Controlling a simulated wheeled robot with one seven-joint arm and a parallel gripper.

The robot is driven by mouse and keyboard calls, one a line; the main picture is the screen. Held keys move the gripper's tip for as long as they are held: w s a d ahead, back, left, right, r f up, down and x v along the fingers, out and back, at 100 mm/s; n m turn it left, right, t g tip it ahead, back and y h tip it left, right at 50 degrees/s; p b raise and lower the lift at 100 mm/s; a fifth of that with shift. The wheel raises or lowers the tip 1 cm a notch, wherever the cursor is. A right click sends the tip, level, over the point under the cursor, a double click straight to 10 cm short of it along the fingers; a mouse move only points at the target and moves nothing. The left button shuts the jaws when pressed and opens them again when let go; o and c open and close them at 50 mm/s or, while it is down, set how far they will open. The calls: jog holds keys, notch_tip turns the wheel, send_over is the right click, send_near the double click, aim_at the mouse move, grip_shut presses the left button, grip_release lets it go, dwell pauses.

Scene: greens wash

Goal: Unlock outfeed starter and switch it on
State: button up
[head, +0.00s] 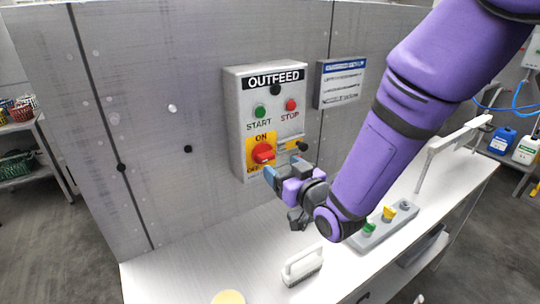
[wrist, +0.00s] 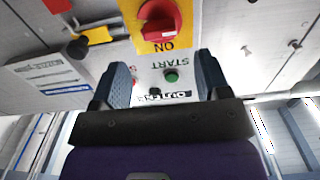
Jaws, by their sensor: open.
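The grey OUTFEED starter box (head: 234,111) is on the wall panel, with a green START button (head: 260,111) and a red STOP button (head: 291,104). Below them a red rotary switch (head: 262,153) sits on a yellow plate marked ON above it; the lower label is partly hidden. The switch also shows at the top of the wrist view (wrist: 160,20), upside down. A yellow piece (head: 291,146) with a black knob (head: 302,147) sits to its right. I cannot tell whether it locks the switch. My gripper (head: 284,168) is open and empty, just below and in front of the switch, apart from it.
A notice (head: 340,82) hangs right of the box. The white bench (head: 200,262) below holds a white-handled brush (head: 302,265), a round yellowish item (head: 228,297) and a grey strip with green and yellow knobs (head: 384,228). The panel left of the box is mostly clear.

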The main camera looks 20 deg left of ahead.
aim_at(269, 157)
jog(key=x, duration=0.7)
jog(key=shift+w+a, duration=0.15)
jog(key=c, duration=0.6)
